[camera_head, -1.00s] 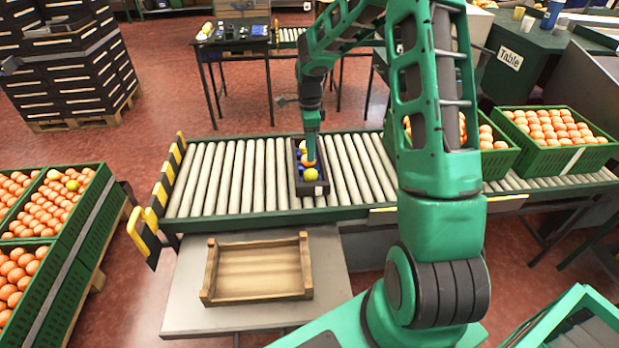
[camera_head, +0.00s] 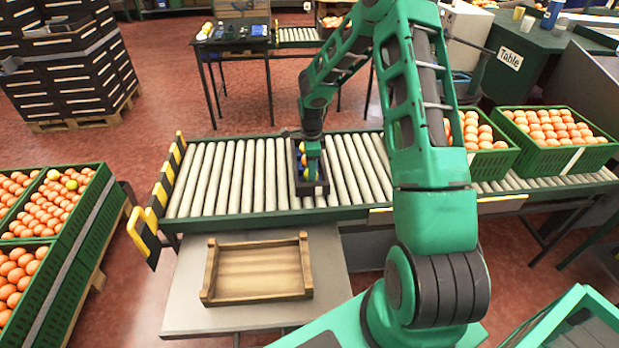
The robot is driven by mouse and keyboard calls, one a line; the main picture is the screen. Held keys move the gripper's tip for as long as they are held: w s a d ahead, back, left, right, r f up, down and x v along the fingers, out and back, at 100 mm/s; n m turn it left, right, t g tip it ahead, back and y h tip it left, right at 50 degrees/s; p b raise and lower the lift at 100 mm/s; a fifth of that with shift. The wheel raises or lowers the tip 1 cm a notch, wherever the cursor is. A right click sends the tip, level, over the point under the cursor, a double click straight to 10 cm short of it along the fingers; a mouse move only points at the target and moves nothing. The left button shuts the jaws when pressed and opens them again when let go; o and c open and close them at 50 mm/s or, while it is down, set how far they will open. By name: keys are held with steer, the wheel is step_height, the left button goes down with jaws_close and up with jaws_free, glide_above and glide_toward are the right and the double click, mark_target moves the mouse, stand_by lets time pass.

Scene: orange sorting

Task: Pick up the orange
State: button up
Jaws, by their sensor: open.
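A small dark crate (camera_head: 313,191) stands on the roller conveyor (camera_head: 250,180) in the middle of the view. My gripper (camera_head: 313,176) reaches down into the crate from above, with its fingers open. The gripper covers most of the fruit in the crate, and only small bits of blue, yellow and orange show around it. I cannot tell the orange there clearly from the other fruit, nor whether the fingers touch it.
An empty wooden tray (camera_head: 303,293) lies on a grey table (camera_head: 335,262) in front of the conveyor. A striped yellow-black barrier (camera_head: 166,192) edges the conveyor's left end.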

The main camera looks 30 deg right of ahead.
steer(key=c, duration=0.7)
